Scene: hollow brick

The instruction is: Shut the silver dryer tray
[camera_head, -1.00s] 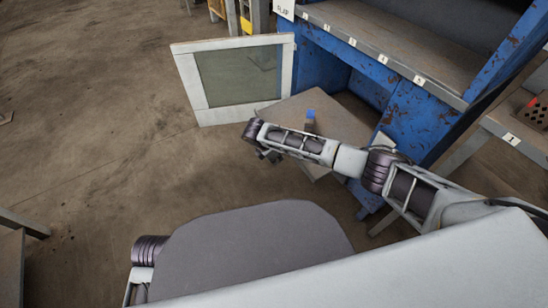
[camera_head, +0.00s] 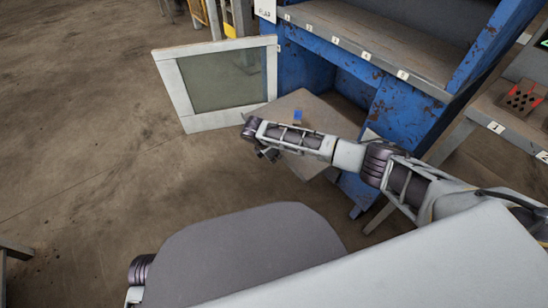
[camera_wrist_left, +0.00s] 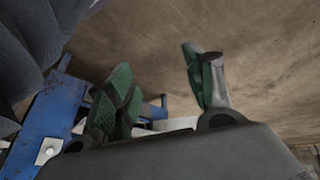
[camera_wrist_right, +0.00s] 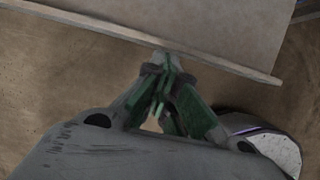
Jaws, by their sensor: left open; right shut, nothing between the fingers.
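The dryer tray (camera_head: 323,116) is a flat grey-brown board standing out from the blue cabinet in the head view. A small blue patch (camera_head: 298,115) shows on it. My right gripper (camera_head: 265,154) is by the tray's near left side, and my forearm hides part of the tray. In the right wrist view the shut, empty fingers (camera_wrist_right: 168,62) point at the raised rim of the tray (camera_wrist_right: 120,31); I cannot tell whether they touch it. My left gripper (camera_wrist_left: 160,88) is open and empty in the left wrist view, and outside the head view.
The blue cabinet (camera_head: 397,112) has a numbered shelf edge above the tray. A white-framed door or panel (camera_head: 218,82) stands open to the left of the tray.

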